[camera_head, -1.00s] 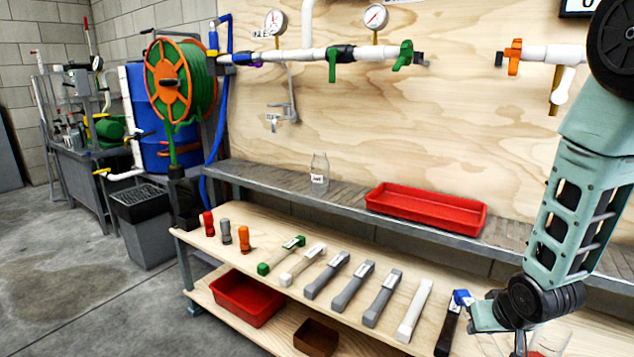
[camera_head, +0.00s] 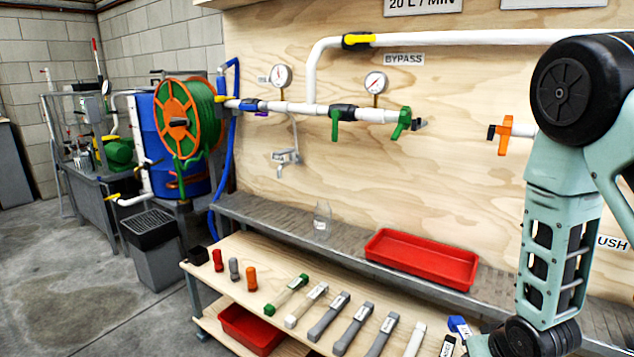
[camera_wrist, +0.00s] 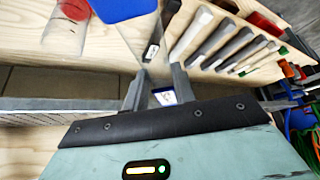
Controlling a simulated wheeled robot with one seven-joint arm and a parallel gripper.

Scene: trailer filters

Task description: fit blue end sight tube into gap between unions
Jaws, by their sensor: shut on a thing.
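The blue-end sight tube is in my gripper (camera_wrist: 160,82), which is shut on it. Its blue end (camera_wrist: 120,9) fills the top of the wrist view, and a blue and white part shows between the fingers. In the head view the blue end (camera_head: 458,325) is at the bottom edge beside my wrist; the rest of the tube and my fingers are hidden or out of frame. The gap lies on the wall pipe, between the left union (camera_head: 420,124) by a green-handled valve (camera_head: 402,122) and the right union (camera_head: 491,132) by an orange-handled valve (camera_head: 505,134).
Several filter pieces, one with a green end (camera_head: 287,295), lie in a row on the bench. A clear tube with a red end (camera_wrist: 66,35) is near my gripper. A red tray (camera_head: 422,258) and a jar (camera_head: 322,220) stand on the shelf below the pipe.

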